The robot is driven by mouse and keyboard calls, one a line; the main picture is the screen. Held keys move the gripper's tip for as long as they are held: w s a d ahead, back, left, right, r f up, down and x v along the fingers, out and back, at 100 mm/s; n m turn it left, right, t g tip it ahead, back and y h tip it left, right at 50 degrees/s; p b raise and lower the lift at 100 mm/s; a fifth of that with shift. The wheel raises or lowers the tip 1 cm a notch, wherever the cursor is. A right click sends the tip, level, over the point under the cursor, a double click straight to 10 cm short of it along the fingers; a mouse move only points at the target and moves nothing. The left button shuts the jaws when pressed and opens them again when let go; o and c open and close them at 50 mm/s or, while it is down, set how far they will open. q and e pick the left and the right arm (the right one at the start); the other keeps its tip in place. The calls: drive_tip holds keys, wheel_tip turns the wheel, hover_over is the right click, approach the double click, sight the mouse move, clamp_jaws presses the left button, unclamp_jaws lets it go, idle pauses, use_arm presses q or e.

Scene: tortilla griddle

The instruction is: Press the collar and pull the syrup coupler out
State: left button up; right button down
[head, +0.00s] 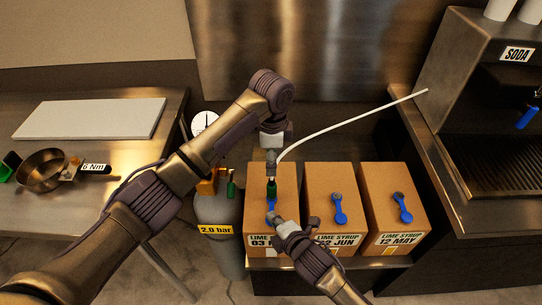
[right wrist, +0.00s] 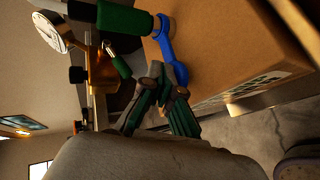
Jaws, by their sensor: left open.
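The syrup coupler (head: 271,188) is dark green and stands at the top of the left lime syrup box (head: 257,218), beside a blue part (head: 271,203). In the right wrist view the green coupler (right wrist: 119,19) meets the blue part (right wrist: 169,48). My left gripper (head: 271,165) is open, pointing down just above the coupler; whether its fingers touch it is unclear. My right gripper (head: 272,219) is at the blue part's lower end. In the right wrist view its fingertips (right wrist: 168,80) are close together beside the blue part; contact is unclear.
A white hose (head: 350,124) runs from the coupler area up right toward the soda machine (head: 500,90). Two more syrup boxes (head: 333,185) (head: 390,190) stand to the right. A gas cylinder (head: 214,212) with a gauge (head: 204,122) stands close on the left. A steel table (head: 100,190) is further left.

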sight(271, 179)
use_arm(q)
wheel_tip(271, 179, down, 12)
drive_tip(key=shift+w+r, duration=0.1)
drive_tip(key=shift+r, duration=0.1)
